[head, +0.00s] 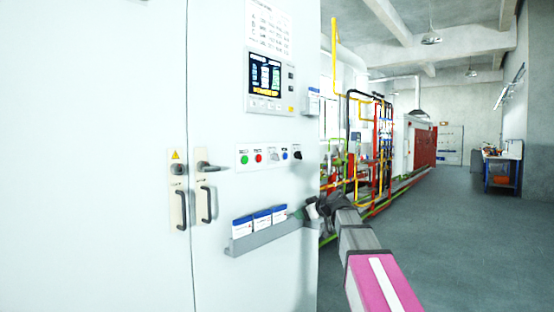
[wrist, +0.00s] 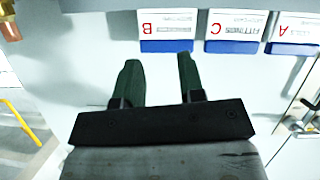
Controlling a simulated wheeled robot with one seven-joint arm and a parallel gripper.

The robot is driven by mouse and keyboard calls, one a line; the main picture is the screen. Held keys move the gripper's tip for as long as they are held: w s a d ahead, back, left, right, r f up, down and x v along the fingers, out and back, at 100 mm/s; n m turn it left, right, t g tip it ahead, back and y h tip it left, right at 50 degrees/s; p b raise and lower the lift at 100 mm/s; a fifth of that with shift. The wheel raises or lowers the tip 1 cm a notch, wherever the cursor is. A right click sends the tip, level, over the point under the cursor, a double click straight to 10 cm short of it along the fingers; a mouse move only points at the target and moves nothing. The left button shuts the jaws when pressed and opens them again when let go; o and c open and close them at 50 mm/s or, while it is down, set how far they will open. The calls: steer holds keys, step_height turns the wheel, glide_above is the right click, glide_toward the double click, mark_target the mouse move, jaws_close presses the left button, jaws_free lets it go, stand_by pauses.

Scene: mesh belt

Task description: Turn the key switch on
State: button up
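A row of controls (head: 270,156) sits on the pale cabinet front in the head view, below the screen. It has a green button (head: 244,159), a red button (head: 258,158), a blue one (head: 284,155) and a dark knob (head: 297,155) at the right end. The key switch is too small to pick out for sure. My gripper (wrist: 158,64) is open and empty in the wrist view, its two dark green fingers apart. In the head view it is at the right end of the grey rack, below the controls. The control row is not clearly visible in the wrist view.
The grey rack (head: 262,240) holds blue-and-white boxes (head: 262,219), close to my gripper. Door handles (head: 206,204) stand out at the left. A lit screen (head: 265,77) is above the controls. Coloured pipes (head: 384,140) stand behind the cabinet; the floor at right (head: 455,225) is clear.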

mark_target(277, 158)
step_height(277, 158, up, 21)
steer(key=a+n+t+y, duration=0.2)
steer(key=n+y, duration=0.2)
steer(key=n, duration=0.1)
steer(key=x, duration=1.1)
steer(key=shift+w+r, duration=0.25)
steer(key=shift+r, duration=0.05)
steer(key=shift+d, duration=0.1)
steer(key=c, duration=0.6)
